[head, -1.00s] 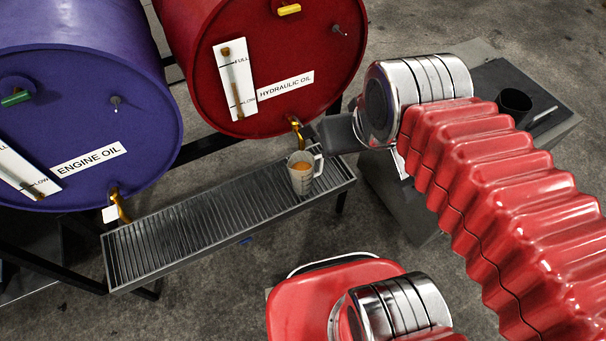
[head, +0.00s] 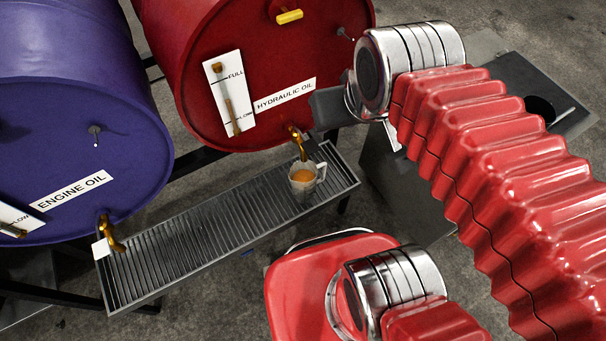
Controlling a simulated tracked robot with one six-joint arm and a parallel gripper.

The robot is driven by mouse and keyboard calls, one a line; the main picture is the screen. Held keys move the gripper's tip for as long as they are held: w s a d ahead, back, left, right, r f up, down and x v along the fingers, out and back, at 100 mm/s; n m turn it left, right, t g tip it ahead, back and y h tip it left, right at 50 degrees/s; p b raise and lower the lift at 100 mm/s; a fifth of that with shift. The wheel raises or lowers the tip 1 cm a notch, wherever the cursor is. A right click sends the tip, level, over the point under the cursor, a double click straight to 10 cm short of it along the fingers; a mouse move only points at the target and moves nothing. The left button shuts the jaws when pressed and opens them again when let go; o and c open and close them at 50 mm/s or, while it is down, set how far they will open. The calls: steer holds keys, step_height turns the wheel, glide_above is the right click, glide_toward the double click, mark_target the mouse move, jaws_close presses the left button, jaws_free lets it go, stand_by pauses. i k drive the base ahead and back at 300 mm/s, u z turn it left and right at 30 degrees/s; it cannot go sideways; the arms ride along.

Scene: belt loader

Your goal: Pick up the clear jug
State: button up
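The clear jug (head: 303,184) holds amber liquid and has a handle on its right side. It stands upright on the right end of the grated drip tray (head: 190,238), below the brass tap (head: 297,140) of the red hydraulic oil drum (head: 255,65). My arm, with red ribbed sleeves and chrome joints, fills the right side. A dark grey part (head: 330,107) at the end of my arm shows up and right of the jug, apart from it. No fingertips can be made out, so the gripper's opening is unclear.
The purple engine oil drum (head: 80,140) stands at the left, with its own brass tap (head: 109,232) over the tray's left end. A dark bench (head: 510,75) at the upper right bears a black cup (head: 540,108). Bare concrete floor lies below the tray.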

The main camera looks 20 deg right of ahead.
mark_target(302, 177)
steer(key=k, duration=1.3)
steer(key=u, duration=0.6)
steer(key=i, duration=1.45)
steer(key=z, duration=0.15)
